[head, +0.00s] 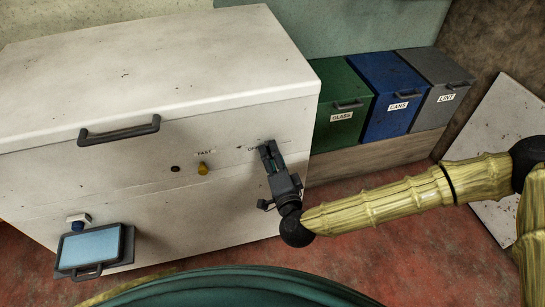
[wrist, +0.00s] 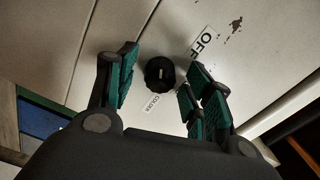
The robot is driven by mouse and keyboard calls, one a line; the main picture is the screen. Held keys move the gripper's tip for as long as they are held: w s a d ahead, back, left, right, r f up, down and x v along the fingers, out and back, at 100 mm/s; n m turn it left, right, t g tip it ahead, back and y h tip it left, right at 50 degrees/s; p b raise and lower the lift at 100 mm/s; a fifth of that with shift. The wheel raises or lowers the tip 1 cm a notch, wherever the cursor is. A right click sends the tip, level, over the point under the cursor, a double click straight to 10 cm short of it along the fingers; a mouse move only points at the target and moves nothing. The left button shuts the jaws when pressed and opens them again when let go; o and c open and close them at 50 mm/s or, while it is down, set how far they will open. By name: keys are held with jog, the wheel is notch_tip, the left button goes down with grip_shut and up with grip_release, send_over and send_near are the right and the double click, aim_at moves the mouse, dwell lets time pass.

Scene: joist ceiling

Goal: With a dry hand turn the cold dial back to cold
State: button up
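The dial (wrist: 160,76) is a small black round knob with a short pale mark, on the white front of a chest-like appliance (head: 160,60). An "OFF" label (wrist: 205,41) sits to one side of it in the wrist view. A smaller label (wrist: 157,103), apparently starting with "COLD", sits just below it. My gripper (head: 268,150) is at the right of the appliance front and hides the dial in the head view. In the wrist view its green-padded fingers are spread on either side of the dial, with gaps showing. Nothing is held.
A yellow knob (head: 203,168) under a "FAST" label and a dark handle (head: 119,130) are left of my gripper. A tray of blue liquid (head: 92,248) juts out low on the left. Green (head: 339,105), blue (head: 392,95) and grey (head: 440,88) bins stand right.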

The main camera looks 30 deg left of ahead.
jog(key=v, duration=1.2)
dwell(0.5)
jog(key=s+d+f+n+g+h, duration=0.2)
jog(key=s+d+f+g+h, duration=0.15)
jog(key=d+f, duration=0.65)
jog(key=s+d+f+n+g+h, duration=0.2)
jog(key=s+d+f+g+h, duration=0.15)
jog(key=d+f, duration=0.65)
jog(key=s+d+f+g+h, duration=0.25)
jog(key=d+f, duration=0.45)
jog(key=d, duration=0.4)
jog(key=s+d+g+h, duration=0.2)
jog(key=s+d+h, duration=0.2)
jog(key=d, duration=1)
notch_tip(320, 180, up, 18)
jog(key=p, duration=1.8)
jog(key=shift+w+d+f, duration=0.1)
jog(key=shift+f, duration=0.05)
